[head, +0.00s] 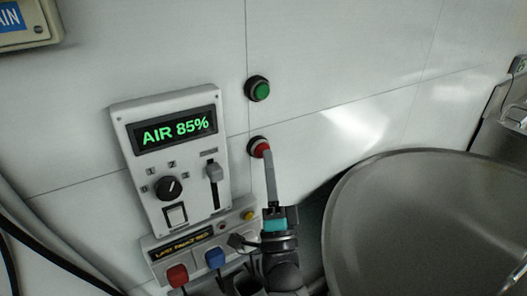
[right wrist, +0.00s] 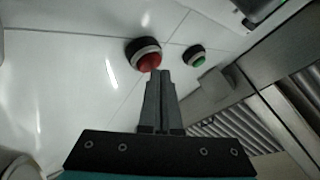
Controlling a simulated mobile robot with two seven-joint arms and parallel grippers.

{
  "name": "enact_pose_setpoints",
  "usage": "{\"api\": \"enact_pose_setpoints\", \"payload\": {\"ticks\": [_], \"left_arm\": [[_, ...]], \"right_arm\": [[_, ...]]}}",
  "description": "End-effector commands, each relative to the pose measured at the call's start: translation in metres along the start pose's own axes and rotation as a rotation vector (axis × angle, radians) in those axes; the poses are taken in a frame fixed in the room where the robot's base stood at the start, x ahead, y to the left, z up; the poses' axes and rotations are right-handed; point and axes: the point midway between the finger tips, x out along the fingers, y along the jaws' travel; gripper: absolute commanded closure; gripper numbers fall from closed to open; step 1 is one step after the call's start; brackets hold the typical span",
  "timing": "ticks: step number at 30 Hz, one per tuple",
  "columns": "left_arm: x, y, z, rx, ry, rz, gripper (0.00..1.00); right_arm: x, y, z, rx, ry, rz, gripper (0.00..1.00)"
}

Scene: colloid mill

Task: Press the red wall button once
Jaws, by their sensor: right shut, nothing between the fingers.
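The red wall button (head: 259,147) sits in a dark round collar on the white wall, below a green button (head: 259,90). My right gripper (head: 265,152) is shut and empty, and its fingertips are at the red button, overlapping its lower right part in the head view. In the right wrist view the red button (right wrist: 149,57) is just beyond the closed fingertips (right wrist: 160,72). I cannot tell whether the tips touch it or whether it is pushed in. My left gripper is not in view.
A control panel (head: 124,121) reading "AIR 85%" is left of the button, with a knob and slider. Below it is a box with red (head: 177,275) and blue (head: 215,258) switches. A large grey metal vessel (head: 430,215) fills the lower right. The wall around the green button is bare.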

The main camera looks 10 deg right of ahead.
Motion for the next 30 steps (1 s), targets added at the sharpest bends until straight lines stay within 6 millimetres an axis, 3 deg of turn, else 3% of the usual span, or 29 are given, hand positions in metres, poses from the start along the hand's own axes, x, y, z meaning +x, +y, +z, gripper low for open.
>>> {"api": "enact_pose_setpoints", "payload": {"ticks": [30], "left_arm": [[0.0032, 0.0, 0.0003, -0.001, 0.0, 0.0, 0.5]], "right_arm": [[0.005, 0.0032, 0.0039, 0.001, -0.001, 0.001, 1.0]]}}
